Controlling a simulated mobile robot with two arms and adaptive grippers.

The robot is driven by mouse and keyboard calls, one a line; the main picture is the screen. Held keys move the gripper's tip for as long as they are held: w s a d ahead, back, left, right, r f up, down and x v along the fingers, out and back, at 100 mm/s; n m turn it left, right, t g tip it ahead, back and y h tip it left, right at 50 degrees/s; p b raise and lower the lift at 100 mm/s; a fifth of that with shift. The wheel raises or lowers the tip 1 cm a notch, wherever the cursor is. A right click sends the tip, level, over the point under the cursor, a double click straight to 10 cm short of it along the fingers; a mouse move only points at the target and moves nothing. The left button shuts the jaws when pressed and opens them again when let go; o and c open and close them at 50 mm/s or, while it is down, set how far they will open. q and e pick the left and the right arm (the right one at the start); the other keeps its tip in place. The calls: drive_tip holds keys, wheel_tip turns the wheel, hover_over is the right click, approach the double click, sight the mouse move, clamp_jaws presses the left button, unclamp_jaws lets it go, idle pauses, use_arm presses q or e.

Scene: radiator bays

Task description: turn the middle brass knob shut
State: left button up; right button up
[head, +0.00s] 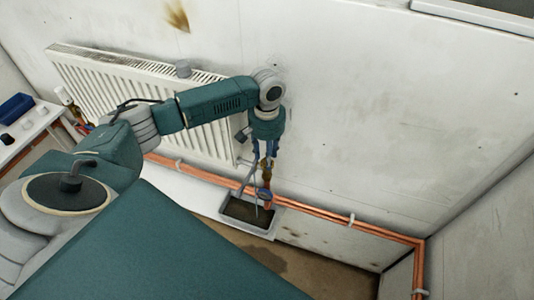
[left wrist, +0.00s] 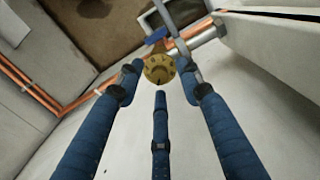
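A round brass knob (left wrist: 159,69) with dark marks on its face sits in the middle of the left wrist view, on a pipe fitting by the radiator. In the head view brass (head: 265,164) shows in part between the fingers. My left gripper (left wrist: 161,78) points at the knob, its blue fingers spread around it. Small gaps seem to show between fingertips and knob, so it looks open; contact is not clear. The left gripper (head: 265,160) hangs down beside the radiator's right end in the head view. No other brass knob shows clearly. My right gripper is not in view.
A white radiator (head: 205,140) is on the wall behind my arm. Copper pipes (head: 320,213) run low along the wall. A blue lever (left wrist: 156,36) is close beyond the knob. A grey tray (head: 228,221) with dark contents stands below. A table with a blue bin (head: 15,108) is far left.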

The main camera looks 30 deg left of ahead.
use_arm(q)
drive_tip(key=shift+f, duration=0.2)
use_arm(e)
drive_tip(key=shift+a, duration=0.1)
use_arm(q)
drive_tip(key=shift+c, duration=0.5)
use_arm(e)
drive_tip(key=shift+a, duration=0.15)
use_arm(q)
clamp_jaws()
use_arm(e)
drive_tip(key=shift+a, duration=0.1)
use_arm(q)
drive_tip(key=shift+r, duration=0.1)
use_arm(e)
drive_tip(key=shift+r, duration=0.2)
